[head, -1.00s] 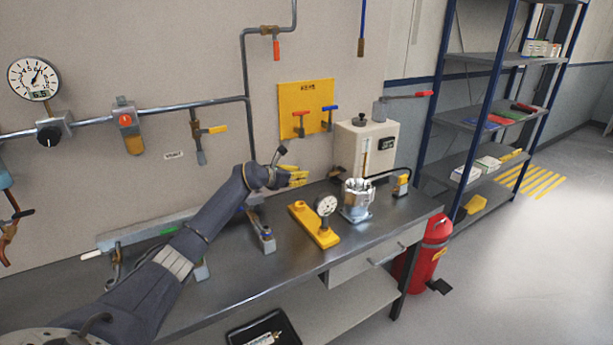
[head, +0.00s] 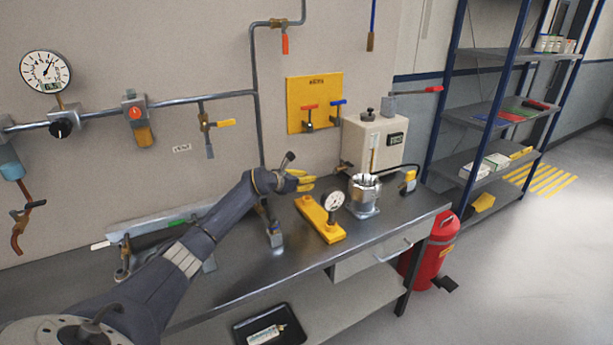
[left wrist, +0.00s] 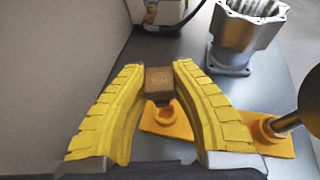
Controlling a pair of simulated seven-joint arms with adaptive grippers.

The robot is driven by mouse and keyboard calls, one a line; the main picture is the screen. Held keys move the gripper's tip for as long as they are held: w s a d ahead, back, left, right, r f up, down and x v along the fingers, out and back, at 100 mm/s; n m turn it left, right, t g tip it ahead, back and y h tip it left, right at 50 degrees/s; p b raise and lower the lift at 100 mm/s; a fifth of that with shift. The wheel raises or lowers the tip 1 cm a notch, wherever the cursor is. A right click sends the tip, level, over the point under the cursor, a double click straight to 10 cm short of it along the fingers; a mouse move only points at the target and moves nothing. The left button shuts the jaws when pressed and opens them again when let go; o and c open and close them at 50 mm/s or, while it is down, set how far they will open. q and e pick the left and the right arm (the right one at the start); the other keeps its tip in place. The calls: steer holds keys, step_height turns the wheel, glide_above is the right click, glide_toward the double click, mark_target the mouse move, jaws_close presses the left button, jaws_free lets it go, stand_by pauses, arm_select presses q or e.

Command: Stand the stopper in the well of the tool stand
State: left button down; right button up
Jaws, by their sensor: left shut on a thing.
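My left gripper (head: 304,183) is shut on a brown, block-like piece that I take to be the stopper (left wrist: 158,82), seen between the yellow fingertips in the left wrist view. In the head view the stopper cannot be made out. The yellow tool stand (head: 320,220) lies on the bench just below the gripper. Its raised ring-shaped well (left wrist: 164,116) shows just below the stopper in the left wrist view. The stopper looks above and apart from the well; the exact gap is unclear. My right gripper is out of view.
A clamp-like metal piece (head: 273,231) is on the left. The bench front (head: 250,278) is clear.

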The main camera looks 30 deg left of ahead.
arm_select(q)
steer(key=shift+f, duration=0.75)
steer(key=shift+f, duration=1.75)
stand_by(1.5)
steer(key=c, duration=1.1)
jaws_free()
steer(key=shift+v, duration=6.05)
